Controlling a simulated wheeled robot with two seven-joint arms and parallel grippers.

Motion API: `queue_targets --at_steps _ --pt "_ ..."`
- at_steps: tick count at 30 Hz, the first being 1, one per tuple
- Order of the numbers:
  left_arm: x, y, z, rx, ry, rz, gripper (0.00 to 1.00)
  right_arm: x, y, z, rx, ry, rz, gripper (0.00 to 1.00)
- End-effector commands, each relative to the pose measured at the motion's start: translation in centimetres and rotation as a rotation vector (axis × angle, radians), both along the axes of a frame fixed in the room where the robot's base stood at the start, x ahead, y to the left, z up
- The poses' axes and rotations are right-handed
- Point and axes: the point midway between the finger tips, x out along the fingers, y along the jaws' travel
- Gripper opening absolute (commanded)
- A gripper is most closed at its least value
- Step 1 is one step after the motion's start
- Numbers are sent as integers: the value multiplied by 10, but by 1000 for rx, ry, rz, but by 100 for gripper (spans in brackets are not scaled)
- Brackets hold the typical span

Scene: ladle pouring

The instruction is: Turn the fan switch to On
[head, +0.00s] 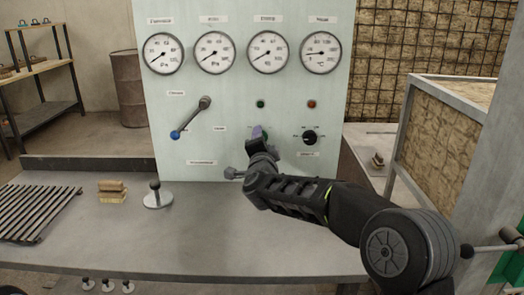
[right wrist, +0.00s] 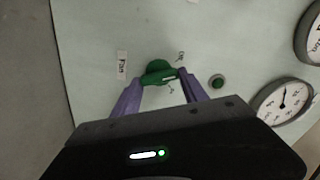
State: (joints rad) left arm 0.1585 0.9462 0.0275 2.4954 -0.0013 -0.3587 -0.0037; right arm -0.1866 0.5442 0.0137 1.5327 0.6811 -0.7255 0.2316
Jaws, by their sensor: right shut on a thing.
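The fan switch is a green rotary knob (right wrist: 157,70) with a white pointer mark, on the pale panel (right wrist: 100,30) beside a "Fan" label (right wrist: 122,64). Small position labels sit near the knob, too small to read surely. My right gripper (right wrist: 161,77) has its purple fingers on either side of the knob and is shut on it. In the head view my right gripper (head: 259,134) is against the panel (head: 230,110) and hides most of the knob. My left gripper is in neither view.
A black dial (head: 309,137) is right of the gripper, and a blue-tipped lever (head: 190,118) is to its left. Green (head: 261,104) and red (head: 311,104) lamps and several gauges (head: 268,53) are above. A small lever stand (head: 157,196) is on the table (head: 220,240).

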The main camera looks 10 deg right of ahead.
Motion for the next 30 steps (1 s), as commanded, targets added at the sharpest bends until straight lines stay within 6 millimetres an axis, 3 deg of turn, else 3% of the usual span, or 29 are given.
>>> queue_targets --at_steps 1,6,30 --pt "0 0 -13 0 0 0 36 0 -1 -7 43 -11 -1 10" --pt "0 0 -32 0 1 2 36 0 -1 -8 201 -51 0 10" --pt "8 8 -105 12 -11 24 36 0 0 -10 928 -235 -1 10"
